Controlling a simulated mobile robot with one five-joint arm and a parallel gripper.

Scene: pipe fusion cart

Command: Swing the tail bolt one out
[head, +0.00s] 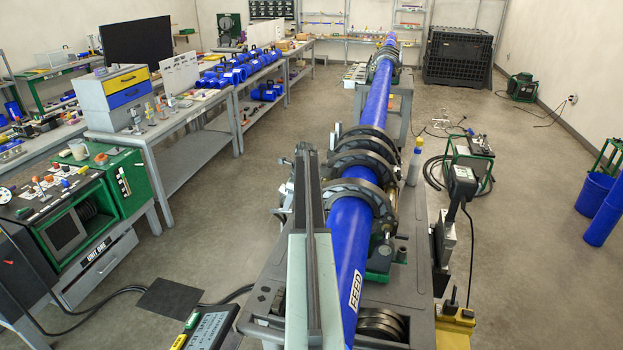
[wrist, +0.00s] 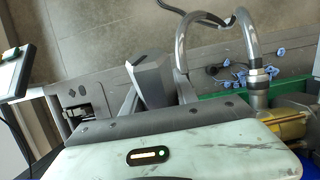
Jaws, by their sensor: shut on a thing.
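My gripper (wrist: 152,80) shows in the wrist view as a dark grey wedge beyond the pale green housing of my arm. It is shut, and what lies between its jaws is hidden. In the head view my arm reaches forward along the left side of the blue pipe (head: 377,105), to the clamp rings (head: 365,145). My arm covers the gripper's tips there. Tail bolt one cannot be made out clearly in either view; the place of the grip is at the left of the clamps.
Curved chrome tubes (wrist: 251,38) rise close to the gripper, with a brass-coloured cylinder (wrist: 290,128) at the right. A workbench (head: 165,128) stands at the left. A green-framed machine (head: 468,160) stands right of the cart. The floor left of the cart is mostly free.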

